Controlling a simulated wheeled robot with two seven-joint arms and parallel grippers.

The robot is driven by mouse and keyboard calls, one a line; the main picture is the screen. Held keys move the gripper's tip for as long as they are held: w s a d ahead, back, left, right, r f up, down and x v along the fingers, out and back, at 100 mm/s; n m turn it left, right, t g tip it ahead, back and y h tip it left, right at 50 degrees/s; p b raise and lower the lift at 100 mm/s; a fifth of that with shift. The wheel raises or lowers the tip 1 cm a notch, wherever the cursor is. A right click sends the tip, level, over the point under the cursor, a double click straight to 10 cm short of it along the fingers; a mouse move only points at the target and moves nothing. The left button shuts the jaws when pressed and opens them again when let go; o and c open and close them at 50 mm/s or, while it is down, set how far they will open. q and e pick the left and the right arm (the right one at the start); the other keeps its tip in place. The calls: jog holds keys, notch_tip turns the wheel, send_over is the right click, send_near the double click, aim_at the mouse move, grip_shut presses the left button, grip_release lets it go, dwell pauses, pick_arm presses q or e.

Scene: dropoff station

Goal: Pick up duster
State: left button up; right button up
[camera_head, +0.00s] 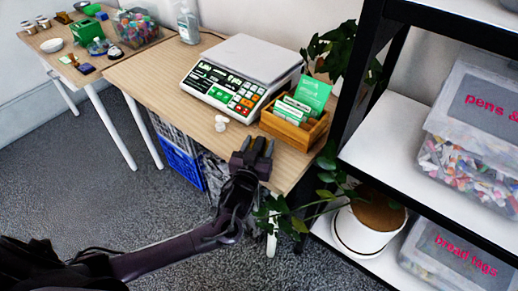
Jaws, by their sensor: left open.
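I cannot make out a duster for certain in this view. My left gripper (258,146) is open, with its fingers pointing up at the front edge of the wooden table (150,75). Nothing shows between its fingers. It is in front of a wooden box (290,130) that holds green and white cards or packets. Small white objects (221,123) lie on the table just left of the gripper. My right gripper is not in view.
A scale (235,80) and a clear bottle (187,22) stand on the table. A black-framed shelf (425,155) with clear bins (470,150) and a potted plant (368,225) stands at right. Crates (180,165) sit underneath. A second table (60,60) at left holds small items.

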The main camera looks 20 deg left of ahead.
aim_at(259, 143)
pick_arm(q)
jog(key=shift+w, duration=0.2)
jog(key=c, duration=1.1)
jog(key=shift+r, duration=0.1)
jog(key=shift+c, duration=0.2)
